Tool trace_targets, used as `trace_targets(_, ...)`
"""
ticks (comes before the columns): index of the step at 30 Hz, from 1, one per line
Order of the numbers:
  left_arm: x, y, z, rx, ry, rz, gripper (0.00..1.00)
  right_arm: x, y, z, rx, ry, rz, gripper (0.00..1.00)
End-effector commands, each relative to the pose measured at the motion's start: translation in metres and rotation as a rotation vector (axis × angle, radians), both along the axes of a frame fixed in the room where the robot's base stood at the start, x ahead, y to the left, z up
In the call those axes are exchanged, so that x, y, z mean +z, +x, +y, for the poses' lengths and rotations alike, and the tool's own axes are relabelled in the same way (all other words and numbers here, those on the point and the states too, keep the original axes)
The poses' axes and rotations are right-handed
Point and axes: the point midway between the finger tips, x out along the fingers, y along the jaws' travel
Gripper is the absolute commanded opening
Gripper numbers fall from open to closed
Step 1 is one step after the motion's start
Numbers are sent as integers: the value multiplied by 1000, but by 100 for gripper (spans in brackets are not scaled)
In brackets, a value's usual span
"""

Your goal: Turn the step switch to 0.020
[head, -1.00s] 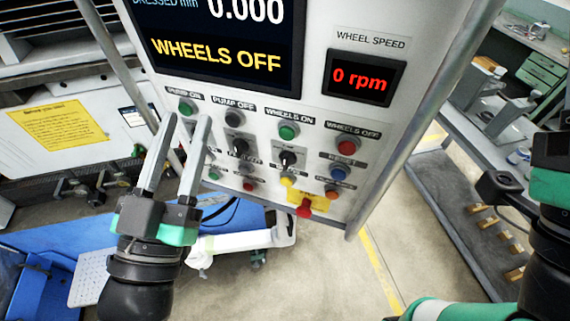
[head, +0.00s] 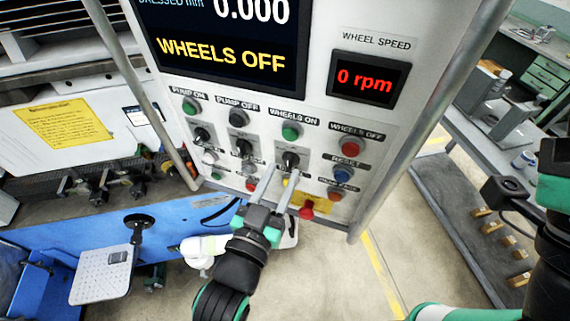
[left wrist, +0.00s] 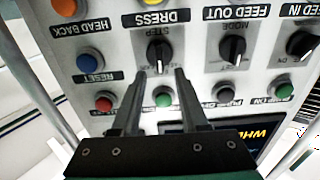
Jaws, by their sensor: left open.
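The STEP switch (head: 290,160) is a black rotary knob with a light pointer line, on the grey control panel (head: 318,125) below the green WHEELS ON button. It also shows upside down in the left wrist view (left wrist: 158,57). Its scale marks are too small to read. My left gripper (head: 281,172) is open and empty, its fingers reaching up toward the knob. In the left wrist view the two fingertips (left wrist: 160,74) are on either side of the knob's near edge; I cannot tell whether they touch it. Part of my right gripper's body (head: 552,150) shows at the right edge, its fingers hidden.
The MODE knob (left wrist: 233,50) sits beside the STEP switch. The green WHEELS ON button (head: 291,131), red WHEELS OFF button (head: 347,145), blue RESET button (head: 342,174) and a red knob (head: 307,210) are close by. The display (head: 225,40) reads WHEELS OFF.

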Motion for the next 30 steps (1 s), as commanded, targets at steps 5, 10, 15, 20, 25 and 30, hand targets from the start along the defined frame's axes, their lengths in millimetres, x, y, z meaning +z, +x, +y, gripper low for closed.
trace_targets(5, 1, 22, -8, 0, 0, 0, 44, 4, 0, 0, 0, 0, 0, 50)
trace_targets(10, 0, 28, -10, 1, 0, -1, 44, 4, 0, 0, 0, 0, 0, 50)
trace_targets(15, 0, 28, -9, 1, 0, -1, 44, 4, 0, 0, 0, 0, 0, 50)
trace_targets(20, 0, 28, -9, 1, 0, -1, 15, 4, 0, 0, 0, 0, 0, 50)
trace_targets(25, 0, 28, -9, 1, 0, -1, 0, 4, 0, 0, 0, 0, 0, 50)
trace_targets(30, 0, 27, -9, 0, 0, -1, 0, 4, 0, 0, 0, 0, 0, 50)
